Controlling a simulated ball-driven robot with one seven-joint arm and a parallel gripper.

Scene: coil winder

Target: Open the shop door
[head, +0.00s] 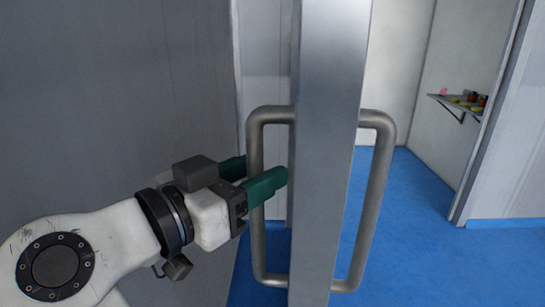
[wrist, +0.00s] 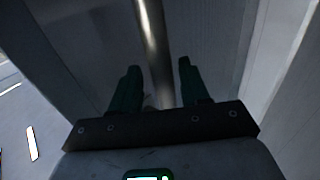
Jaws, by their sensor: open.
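The shop door (head: 330,120) is a grey metal slab seen nearly edge-on in the head view, standing ajar with a room visible to its right. It has a metal loop handle on each face: the left handle (head: 256,225) and the right handle (head: 376,205). My gripper (head: 257,172) is open at the left handle, its green fingers on either side of the vertical bar. In the wrist view, the bar (wrist: 153,45) runs between the spread fingers (wrist: 158,80). Whether either finger touches the bar I cannot tell.
Blue floor (head: 420,240) lies clear to the right of the door. A small wall shelf (head: 455,105) with several small items is at the far right. A grey wall panel (head: 120,90) stands to the left, behind my arm.

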